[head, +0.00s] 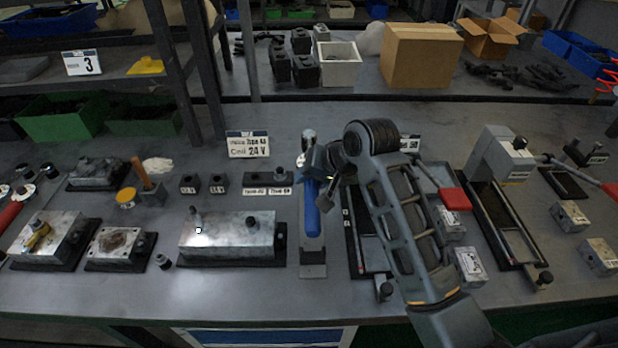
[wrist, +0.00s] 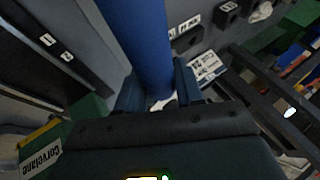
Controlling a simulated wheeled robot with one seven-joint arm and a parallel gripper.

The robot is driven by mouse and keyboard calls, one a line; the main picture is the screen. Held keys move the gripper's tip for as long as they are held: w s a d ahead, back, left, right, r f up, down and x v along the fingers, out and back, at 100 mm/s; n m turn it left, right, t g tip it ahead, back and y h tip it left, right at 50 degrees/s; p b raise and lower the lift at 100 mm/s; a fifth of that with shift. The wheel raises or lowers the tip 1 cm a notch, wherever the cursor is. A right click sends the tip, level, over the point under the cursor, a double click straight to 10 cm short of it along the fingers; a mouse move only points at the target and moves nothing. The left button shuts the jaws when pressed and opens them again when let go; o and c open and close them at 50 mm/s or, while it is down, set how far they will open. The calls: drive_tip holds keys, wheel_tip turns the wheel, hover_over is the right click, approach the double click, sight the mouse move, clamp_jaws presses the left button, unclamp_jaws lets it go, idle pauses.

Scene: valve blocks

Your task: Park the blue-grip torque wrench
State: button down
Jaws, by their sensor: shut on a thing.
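The torque wrench's blue grip (head: 311,208) shows in the head view near the middle of the bench, below my gripper (head: 318,172). In the wrist view the blue grip (wrist: 138,40) runs up between the two fingers of my gripper (wrist: 158,92), which is shut on it. I cannot tell whether the wrench touches the stand.
A metal valve block (head: 228,238) lies left of the stand. A "Coil 24 V" sign (head: 248,146) stands behind. Right of the stand, a dark-framed fixture (head: 358,250) is partly behind my arm, with a red-handled tool (head: 454,199) and small blocks (head: 468,265) beyond.

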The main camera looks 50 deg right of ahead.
drive_tip(key=shift+f+b, duration=1.1)
drive_tip(key=shift+f, duration=1.3)
drive_tip(key=shift+p, duration=0.8)
drive_tip(key=shift+f+b, duration=0.8)
drive_tip(key=shift+f, duration=1.25)
drive_tip(key=c, duration=0.7)
unclamp_jaws()
drive_tip(key=shift+o, duration=0.3)
drive_tip(key=shift+s, duration=0.1)
drive_tip(key=shift+f, duration=0.15)
drive_tip(key=v, duration=0.8)
